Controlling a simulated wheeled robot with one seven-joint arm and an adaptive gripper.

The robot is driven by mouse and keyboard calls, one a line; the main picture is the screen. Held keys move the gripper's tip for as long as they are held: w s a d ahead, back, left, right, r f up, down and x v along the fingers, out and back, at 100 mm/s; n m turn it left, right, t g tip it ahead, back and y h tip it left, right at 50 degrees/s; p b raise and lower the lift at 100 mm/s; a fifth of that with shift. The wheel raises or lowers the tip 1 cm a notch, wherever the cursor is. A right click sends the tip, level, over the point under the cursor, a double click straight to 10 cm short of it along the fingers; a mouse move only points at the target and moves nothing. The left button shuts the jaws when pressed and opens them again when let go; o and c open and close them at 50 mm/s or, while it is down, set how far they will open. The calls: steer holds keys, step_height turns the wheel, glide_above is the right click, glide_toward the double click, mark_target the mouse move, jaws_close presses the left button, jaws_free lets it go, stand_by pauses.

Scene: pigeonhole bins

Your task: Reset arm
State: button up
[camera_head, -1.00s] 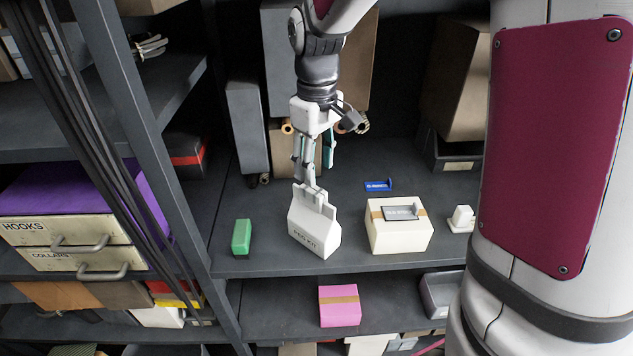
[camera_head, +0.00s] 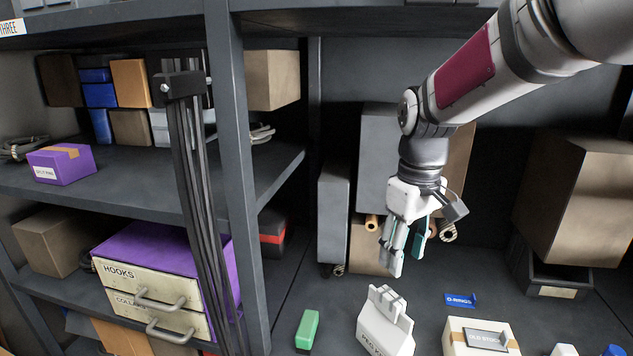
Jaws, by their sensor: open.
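My gripper (camera_head: 405,258) hangs in the open bay of the shelf, fingers pointing down and apart, with nothing between them. It is above and slightly behind the white kit box (camera_head: 385,322), which has a handle on top and dark lettering on its front. The box stands upright on the shelf board, and its lower part is cut off by the picture's bottom edge. A clear gap shows between the fingertips and the box's handle. My arm comes in from the upper right.
A green block (camera_head: 307,330) lies left of the kit box. A blue O-rings label (camera_head: 460,300) and a cream taped box (camera_head: 455,341) are on the right. Tall grey boxes (camera_head: 334,205) stand behind. A shelf post (camera_head: 243,180) and dark hanging straps (camera_head: 190,160) are at left.

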steer(key=s+r+m+t, duration=0.2)
steer(key=s, duration=0.7)
steer(key=s+r+m+t, duration=0.3)
steer(key=s, duration=0.7)
steer(key=shift+s+a+r, duration=0.15)
steer(key=shift+r, duration=0.15)
